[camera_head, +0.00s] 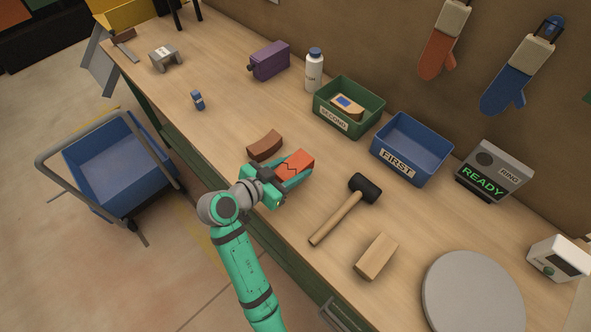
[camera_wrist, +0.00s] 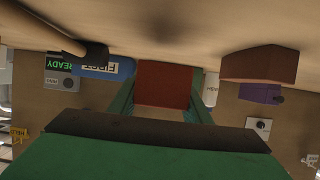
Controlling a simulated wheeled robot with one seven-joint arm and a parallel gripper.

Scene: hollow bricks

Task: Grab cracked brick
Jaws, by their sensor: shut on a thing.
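The cracked brick (camera_head: 296,164) is orange-red with a dark zigzag line across its top. It sits between the fingers of my green gripper (camera_head: 291,172), which is shut on it over the workbench. In the wrist view the brick (camera_wrist: 164,86) shows as a reddish block between the two fingers (camera_wrist: 163,100). I cannot tell whether the brick touches the bench or is slightly raised. Part of it is hidden by the fingers.
A mallet (camera_head: 341,212) and tan block (camera_head: 377,256) lie to the right. A green SECOND bin (camera_head: 349,108) and blue FIRST bin (camera_head: 411,150) stand at the back. Bare bench (camera_head: 225,130) lies to the left.

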